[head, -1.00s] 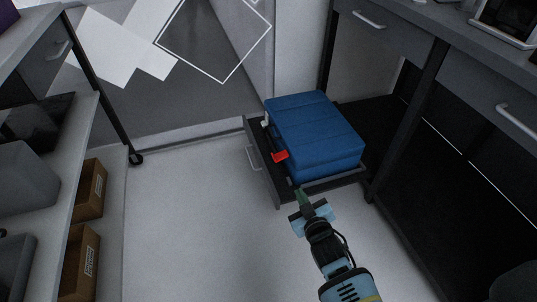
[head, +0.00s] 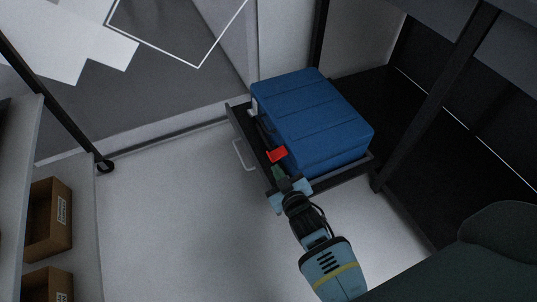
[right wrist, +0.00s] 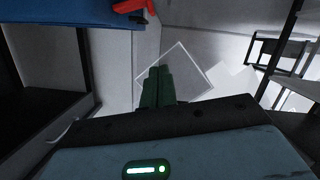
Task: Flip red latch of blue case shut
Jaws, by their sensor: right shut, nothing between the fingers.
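The blue case (head: 315,115) lies in an open drawer under the bench in the head view. Its red latch (head: 277,155) sticks out from the case's left front side. My right gripper (head: 277,172) is shut and empty, with its fingertips just below the latch; I cannot tell whether they touch it. In the right wrist view the shut green fingers (right wrist: 157,88) point forward, and the red latch (right wrist: 134,6) shows above them at the top edge, beside the blue case (right wrist: 60,12). My left gripper is not in view.
The dark drawer (head: 243,133) with a light handle (head: 242,156) surrounds the case. A dark bench leg (head: 440,85) stands to the right. Shelves with brown boxes (head: 48,220) are at the left. The floor (head: 180,220) between is clear.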

